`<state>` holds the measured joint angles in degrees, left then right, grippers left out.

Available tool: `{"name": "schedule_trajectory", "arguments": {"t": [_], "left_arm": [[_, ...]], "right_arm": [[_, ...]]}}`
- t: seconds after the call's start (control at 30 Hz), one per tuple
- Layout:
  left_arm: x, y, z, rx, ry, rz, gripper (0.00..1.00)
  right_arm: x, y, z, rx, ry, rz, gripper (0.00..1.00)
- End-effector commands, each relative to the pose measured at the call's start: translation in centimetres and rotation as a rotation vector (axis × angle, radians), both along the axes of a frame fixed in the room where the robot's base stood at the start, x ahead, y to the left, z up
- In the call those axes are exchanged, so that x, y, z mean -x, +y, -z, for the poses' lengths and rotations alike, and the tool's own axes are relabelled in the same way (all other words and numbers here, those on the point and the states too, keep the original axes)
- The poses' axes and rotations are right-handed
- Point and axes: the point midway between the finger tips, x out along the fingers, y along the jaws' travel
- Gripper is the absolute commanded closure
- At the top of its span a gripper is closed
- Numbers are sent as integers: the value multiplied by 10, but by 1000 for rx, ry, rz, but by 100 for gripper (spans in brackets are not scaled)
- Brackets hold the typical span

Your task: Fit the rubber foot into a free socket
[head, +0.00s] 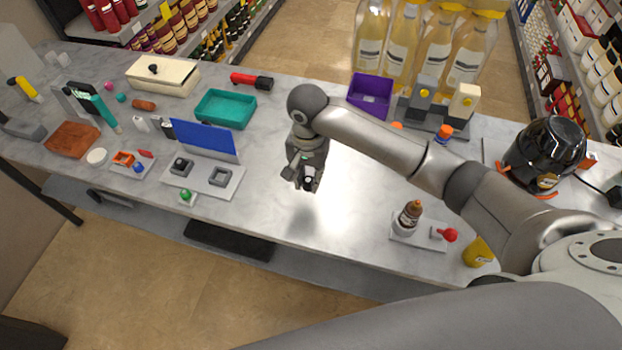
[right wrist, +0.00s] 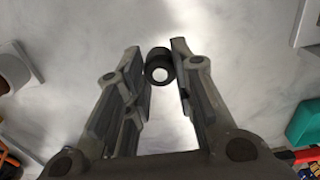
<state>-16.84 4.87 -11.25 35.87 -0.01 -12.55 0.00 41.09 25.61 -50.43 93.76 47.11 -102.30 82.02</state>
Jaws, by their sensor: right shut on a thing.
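My right gripper (head: 306,180) is above the bare middle of the table, shut on the rubber foot (head: 308,184). In the right wrist view the foot (right wrist: 159,66) is a short black cylinder with a white centre, pinched between the fingertips of the gripper (right wrist: 160,62). A white plate (head: 205,183) in front of a blue panel (head: 206,139) carries two grey square sockets, left of the gripper and apart from it. The left socket (head: 181,168) has something dark and round in it. The right socket (head: 219,178) looks empty. My left gripper is out of view.
The teal tray (head: 226,95) and purple bin (head: 370,88) stand at the back. The marble table (head: 270,205) is clear around the gripper.

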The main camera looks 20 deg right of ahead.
Motion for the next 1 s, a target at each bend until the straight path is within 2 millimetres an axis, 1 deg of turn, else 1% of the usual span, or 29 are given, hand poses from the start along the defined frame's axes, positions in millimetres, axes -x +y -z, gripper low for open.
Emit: {"name": "schedule_trajectory", "arguments": {"t": [0.1,0.2,0.4,0.5,0.6,1.0], "left_arm": [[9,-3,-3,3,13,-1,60],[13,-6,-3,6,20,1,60],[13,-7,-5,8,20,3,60],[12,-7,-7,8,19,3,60],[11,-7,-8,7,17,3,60],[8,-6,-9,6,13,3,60]], "right_arm": [[-11,-6,13,1,-1,1,96],[-16,-8,20,0,-1,0,96],[-24,-13,30,0,-2,2,96],[-22,-12,47,-1,1,0,96],[-22,-12,57,-1,-1,-1,96],[-22,-12,63,-2,-3,-1,96]]}}
